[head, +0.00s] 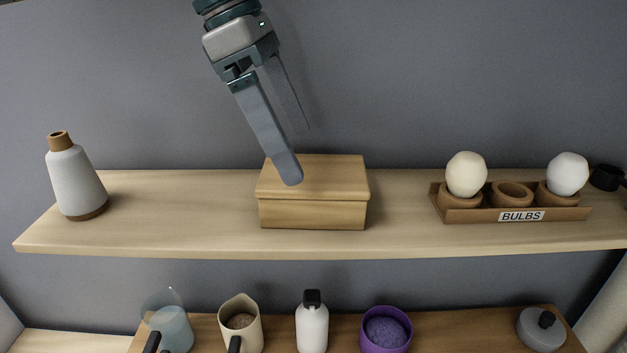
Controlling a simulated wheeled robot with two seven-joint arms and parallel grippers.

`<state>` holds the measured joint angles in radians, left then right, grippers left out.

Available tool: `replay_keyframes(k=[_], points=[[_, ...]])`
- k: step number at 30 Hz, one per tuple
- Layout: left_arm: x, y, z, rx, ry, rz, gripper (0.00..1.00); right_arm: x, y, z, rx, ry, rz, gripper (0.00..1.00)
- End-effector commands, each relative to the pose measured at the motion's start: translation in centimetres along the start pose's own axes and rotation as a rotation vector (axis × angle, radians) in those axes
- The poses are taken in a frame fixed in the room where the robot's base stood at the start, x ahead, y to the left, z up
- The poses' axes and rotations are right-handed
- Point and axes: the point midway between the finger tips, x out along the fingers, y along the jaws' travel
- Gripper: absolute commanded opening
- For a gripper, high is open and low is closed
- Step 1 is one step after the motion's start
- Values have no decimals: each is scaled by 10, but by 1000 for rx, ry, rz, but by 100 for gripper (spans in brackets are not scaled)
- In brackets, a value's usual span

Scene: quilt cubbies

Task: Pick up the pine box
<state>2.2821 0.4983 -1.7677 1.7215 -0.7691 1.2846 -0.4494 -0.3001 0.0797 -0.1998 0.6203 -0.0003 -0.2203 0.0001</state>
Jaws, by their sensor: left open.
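The pine box (313,214) is a pale wooden box with a lid, sitting upright on the upper wooden shelf near its middle. My left gripper (299,158) comes down from the top of the head view, fingers pointing downward. It is open and empty. Its nearer finger overlaps the back left of the box's lid in the picture; I cannot tell whether it touches. The farther finger is thin and shows against the grey wall. My right gripper is not in view.
On the upper shelf (160,236), a white bottle (75,182) stands left and a brown tray labelled BULBS (470,214) right, holding two bulbs. Shelf either side of the box is clear. Below stand a jug, a mug (241,322), a white bottle (312,327) and a purple pot (385,342).

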Motion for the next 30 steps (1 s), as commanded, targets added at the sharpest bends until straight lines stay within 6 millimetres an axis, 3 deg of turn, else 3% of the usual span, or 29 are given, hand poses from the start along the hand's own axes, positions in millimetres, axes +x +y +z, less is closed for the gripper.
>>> replay_keyframes(k=[6,19,30], points=[[18,0,0,0,2,0,100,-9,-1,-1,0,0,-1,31],[22,1,1,0,1,0,100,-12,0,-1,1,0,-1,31],[54,6,3,-1,4,-2,100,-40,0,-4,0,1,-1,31]])
